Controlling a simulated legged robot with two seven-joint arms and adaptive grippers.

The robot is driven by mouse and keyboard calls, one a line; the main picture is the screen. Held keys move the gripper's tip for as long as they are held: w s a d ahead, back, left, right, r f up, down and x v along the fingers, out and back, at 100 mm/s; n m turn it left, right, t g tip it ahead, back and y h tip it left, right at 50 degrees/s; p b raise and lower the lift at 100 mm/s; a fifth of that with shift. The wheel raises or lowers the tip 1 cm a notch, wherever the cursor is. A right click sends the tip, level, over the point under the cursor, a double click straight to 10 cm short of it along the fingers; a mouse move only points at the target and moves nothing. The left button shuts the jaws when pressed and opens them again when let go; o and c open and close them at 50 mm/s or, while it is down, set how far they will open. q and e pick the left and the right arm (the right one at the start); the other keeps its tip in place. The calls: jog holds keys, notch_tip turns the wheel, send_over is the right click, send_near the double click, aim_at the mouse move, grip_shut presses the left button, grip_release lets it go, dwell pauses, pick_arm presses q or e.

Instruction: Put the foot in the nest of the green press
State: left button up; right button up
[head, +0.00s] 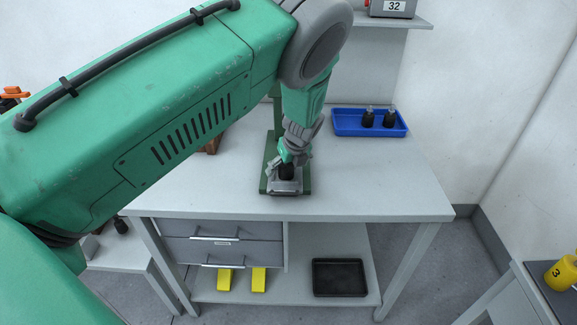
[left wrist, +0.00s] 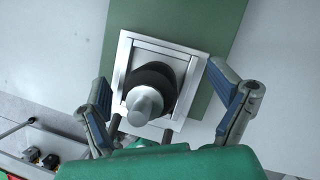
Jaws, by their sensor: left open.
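A black foot with a metal stud (left wrist: 150,95) sits in the square metal nest (left wrist: 192,100) of the green press in the left wrist view. It looks roughly upright; a slight tilt I cannot rule out. In the head view the foot (head: 287,172) shows dark at my gripper, above the nest (head: 285,188) on the green press base (head: 306,178). My left gripper (left wrist: 170,120) is open, its two fingers apart on either side of the foot, not visibly touching it. My arm hides much of the press. My right gripper is not in view.
A blue tray (head: 345,125) with two more black feet (head: 389,119) stands at the back right of the table. A grey box marked 32 (head: 393,7) is on the shelf above. The table's right part (head: 390,185) is clear. A black tray (head: 339,277) lies on the lower shelf.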

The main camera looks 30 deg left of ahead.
pick_arm(q)
jog(key=shift+r, duration=0.1)
jog(key=shift+r, duration=0.35)
jog(key=v, duration=1.1)
jog(key=shift+s, duration=0.1)
jog(key=shift+s, duration=0.1)
